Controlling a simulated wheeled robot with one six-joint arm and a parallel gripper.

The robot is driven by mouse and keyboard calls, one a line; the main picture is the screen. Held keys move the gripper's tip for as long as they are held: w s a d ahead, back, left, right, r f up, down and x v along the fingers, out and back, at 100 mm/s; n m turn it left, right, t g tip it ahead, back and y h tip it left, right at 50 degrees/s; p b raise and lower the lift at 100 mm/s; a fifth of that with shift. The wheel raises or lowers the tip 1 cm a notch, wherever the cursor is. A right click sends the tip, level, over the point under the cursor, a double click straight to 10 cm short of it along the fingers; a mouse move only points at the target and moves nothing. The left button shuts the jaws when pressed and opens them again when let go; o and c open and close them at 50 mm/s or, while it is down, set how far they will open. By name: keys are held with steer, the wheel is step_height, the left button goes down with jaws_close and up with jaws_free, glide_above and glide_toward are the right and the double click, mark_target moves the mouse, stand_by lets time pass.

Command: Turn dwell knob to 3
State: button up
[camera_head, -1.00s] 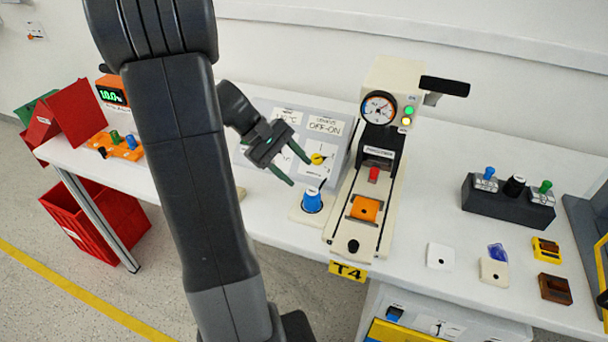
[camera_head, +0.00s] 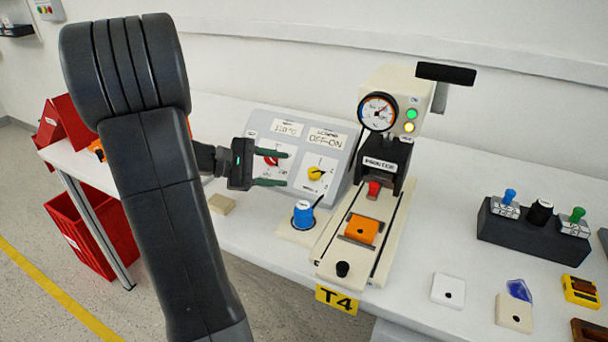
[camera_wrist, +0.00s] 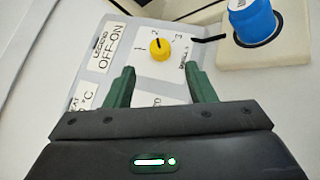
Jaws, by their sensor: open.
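The dwell knob (camera_head: 315,173) is yellow and sits on the sloped grey panel (camera_head: 342,150). It also shows in the wrist view (camera_wrist: 160,48), on a white plate with the numbers 1, 2 and 3 around it. Its pointer is too small to read surely. My gripper (camera_head: 285,168) is open and empty, its green fingers pointing at the panel, left of the yellow knob in the head view. In the wrist view the knob lies beyond and between the fingertips of my gripper (camera_wrist: 159,71), apart from both. A red knob (camera_head: 271,159) on the panel is partly covered by the fingers.
A blue-capped part (camera_head: 303,214) stands on a cream base right in front of the panel. The press (camera_head: 385,110), with an orange block (camera_head: 361,229) on its rail, stands to the right. A beige block (camera_head: 221,203) lies left of the panel.

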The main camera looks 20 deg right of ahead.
mark_target(310, 173)
steer(key=x, duration=0.7)
steer(key=shift+d+f+b, duration=0.1)
steer(key=shift+b, duration=0.3)
steer(key=c, duration=1)
